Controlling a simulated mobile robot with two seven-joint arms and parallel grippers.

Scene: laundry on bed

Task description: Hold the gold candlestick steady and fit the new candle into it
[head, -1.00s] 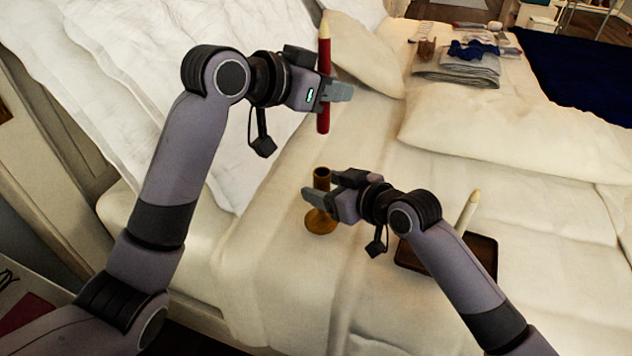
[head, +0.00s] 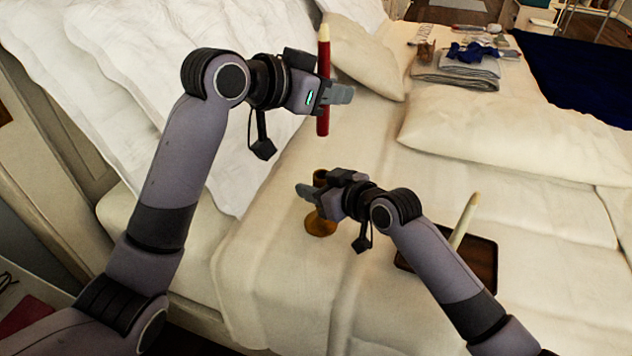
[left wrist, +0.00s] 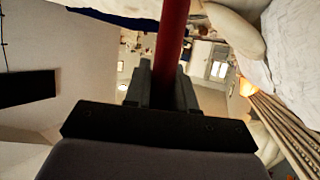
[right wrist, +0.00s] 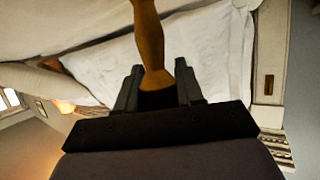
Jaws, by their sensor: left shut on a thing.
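A red candle with a cream tip (head: 324,60) is held upright by my left gripper (head: 338,95), which is shut on its lower part. In the left wrist view the red shaft (left wrist: 172,30) stands between the fingers. The gold candlestick (head: 320,224) stands upright on the bed, below the candle and apart from it. My right gripper (head: 312,194) is at its upper part and hides much of its stem. In the right wrist view the candlestick (right wrist: 148,40) is between the fingers; whether they press on it is unclear.
A dark brown tray (head: 484,262) lies on the bed at the right, with a cream candle (head: 464,220) leaning up from it, partly behind my right arm. Pillows (head: 500,130) and folded grey cloths (head: 458,70) lie further back. The bedspread around the candlestick is clear.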

